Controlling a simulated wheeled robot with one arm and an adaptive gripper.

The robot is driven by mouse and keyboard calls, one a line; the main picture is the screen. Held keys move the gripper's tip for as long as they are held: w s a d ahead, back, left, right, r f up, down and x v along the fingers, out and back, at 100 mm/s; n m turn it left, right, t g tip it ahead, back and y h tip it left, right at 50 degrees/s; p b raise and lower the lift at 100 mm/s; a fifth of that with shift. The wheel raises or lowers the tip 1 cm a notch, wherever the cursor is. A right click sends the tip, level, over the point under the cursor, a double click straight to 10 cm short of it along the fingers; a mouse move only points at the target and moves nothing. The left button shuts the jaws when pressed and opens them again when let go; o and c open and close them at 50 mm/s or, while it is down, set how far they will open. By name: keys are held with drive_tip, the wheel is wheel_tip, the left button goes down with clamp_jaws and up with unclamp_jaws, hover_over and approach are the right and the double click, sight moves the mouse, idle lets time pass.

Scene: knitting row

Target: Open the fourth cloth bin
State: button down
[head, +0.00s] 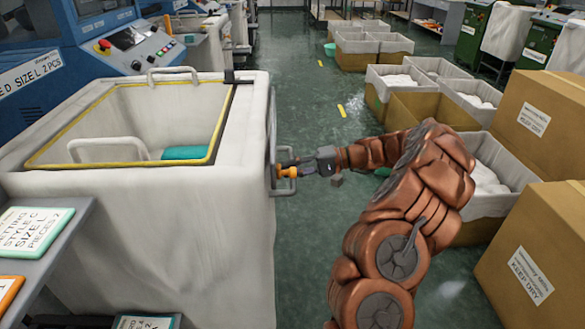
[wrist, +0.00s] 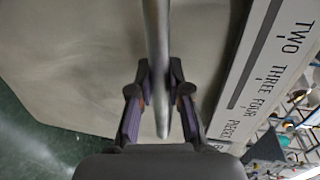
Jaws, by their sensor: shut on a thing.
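A large white cloth bin (head: 240,250) stands at the left in the head view. Its top opening has a yellow-edged rim. A metal handle (head: 273,128) runs along its right side. In the wrist view the handle is a grey bar (wrist: 157,45) in front of the pale cloth (wrist: 75,60). My gripper (head: 287,172) is at the bin's right side. In the wrist view my gripper (wrist: 160,92) has its two fingers on either side of the bar, shut on it. Whether this bin is the fourth one, I cannot tell.
A teal item (head: 188,153) lies inside the bin. A blue machine (head: 95,45) stands behind it. Cardboard boxes (head: 535,125) and lined crates (head: 418,108) line the right side. A labelled strip (wrist: 255,80) shows in the wrist view.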

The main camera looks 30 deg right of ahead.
drive_tip(key=shift+s+d+f, duration=0.1)
drive_tip(key=shift+s+d, duration=0.2)
drive_tip(key=shift+d, duration=0.1)
drive_tip(key=c, duration=1.1)
unclamp_jaws()
drive_tip(key=v, duration=1.2)
drive_tip(key=shift+d, duration=0.1)
